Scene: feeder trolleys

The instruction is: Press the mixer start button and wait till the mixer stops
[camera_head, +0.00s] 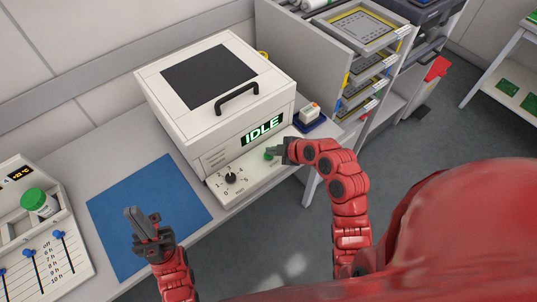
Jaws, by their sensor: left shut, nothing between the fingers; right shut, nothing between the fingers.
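The mixer (190,110) is a white box with a dark window and a black handle on its lid. Its front display (262,130) reads "IDLE" in green. Below the display is a panel with a black dial (231,178) and a green start button (268,156). My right gripper (276,151) is shut and empty, with its fingertips right at the green button; I cannot tell whether they touch it. My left gripper (138,217) is shut and empty over the blue mat.
A blue mat (110,205) lies on the bench left of the mixer. A white device with a green-lidded jar (38,202) stands at the far left. Right of the mixer are a small white-and-orange item (309,112) on a blue base and a trolley of trays (358,28).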

